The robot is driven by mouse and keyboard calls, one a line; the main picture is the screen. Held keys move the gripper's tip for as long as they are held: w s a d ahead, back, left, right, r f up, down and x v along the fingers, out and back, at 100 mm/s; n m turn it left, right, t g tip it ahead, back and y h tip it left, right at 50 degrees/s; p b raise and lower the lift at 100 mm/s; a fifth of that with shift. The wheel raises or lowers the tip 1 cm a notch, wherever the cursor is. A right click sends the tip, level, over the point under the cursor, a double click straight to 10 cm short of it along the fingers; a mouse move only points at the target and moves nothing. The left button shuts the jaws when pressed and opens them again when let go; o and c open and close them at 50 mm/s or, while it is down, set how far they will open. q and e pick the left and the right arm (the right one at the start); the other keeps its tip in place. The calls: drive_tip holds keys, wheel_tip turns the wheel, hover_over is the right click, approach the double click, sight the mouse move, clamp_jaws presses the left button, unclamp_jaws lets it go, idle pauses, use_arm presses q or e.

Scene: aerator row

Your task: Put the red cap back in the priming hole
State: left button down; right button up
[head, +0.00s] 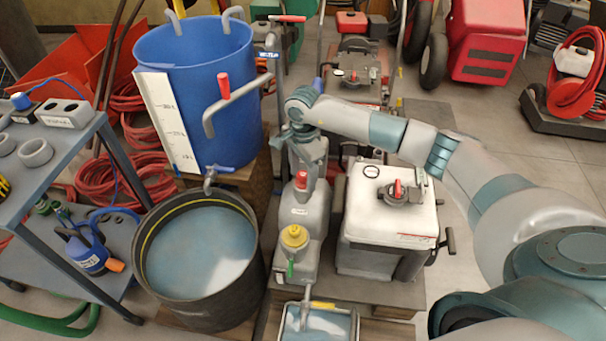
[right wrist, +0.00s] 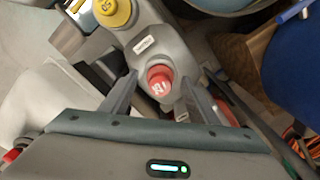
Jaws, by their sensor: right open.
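The red cap (head: 301,180) is on the grey pump body (head: 303,215), in the middle of the head view. It also shows in the right wrist view (right wrist: 159,79), with white marks on its top. My right gripper (head: 303,176) reaches down over it. In the right wrist view my right gripper (right wrist: 160,77) is open, one finger on each side of the cap, with a gap on both sides. I cannot tell how deep the cap sits, and no open priming hole is visible. My left gripper is not in view.
A yellow cap (head: 294,237) is on the same grey unit, nearer me. A white-topped machine (head: 390,215) stands close on the right. A black tub of water (head: 200,250) and a blue barrel (head: 215,110) stand on the left, a grey cart (head: 85,135) beyond them.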

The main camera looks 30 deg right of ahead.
drive_tip(key=shift+r, duration=0.1)
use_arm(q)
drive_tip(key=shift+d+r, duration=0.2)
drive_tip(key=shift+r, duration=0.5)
use_arm(e)
wheel_tip(320, 180, up, 17)
